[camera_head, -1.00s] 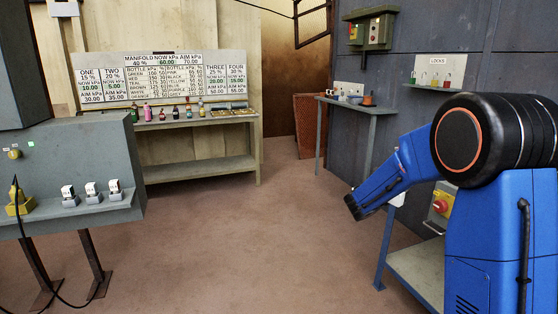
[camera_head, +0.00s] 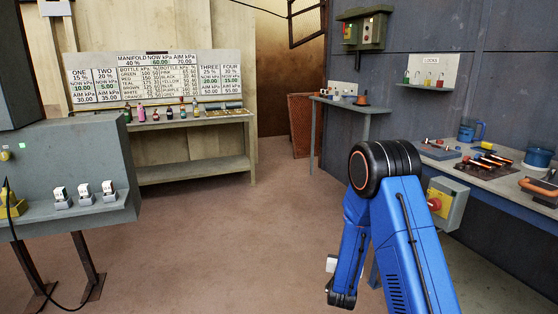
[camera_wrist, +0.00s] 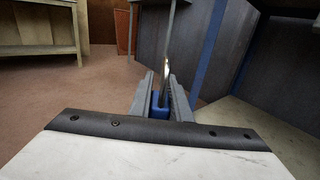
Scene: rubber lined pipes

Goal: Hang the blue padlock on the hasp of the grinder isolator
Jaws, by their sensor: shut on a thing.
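The blue padlock (camera_wrist: 160,106) is between the two jaws of my gripper (camera_wrist: 163,86) in the wrist view. The jaws are shut on its body, and its metal shackle (camera_wrist: 166,70) stands up beyond them. In the head view my blue arm bends down in front of the right bench; the padlock and jaws are hidden there. A grey box with a red knob on a yellow plate (camera_head: 440,203) is on the front of that bench, right of my arm. It looks like an isolator, but I can read no label, and its hasp cannot be made out.
The right bench (camera_head: 500,184) holds tools and blue mugs. A lock shelf (camera_head: 426,87) with several padlocks and a green switch box (camera_head: 364,30) are on the wall. A small table (camera_head: 350,104) stands behind. The brown floor (camera_head: 240,240) in the middle is clear.

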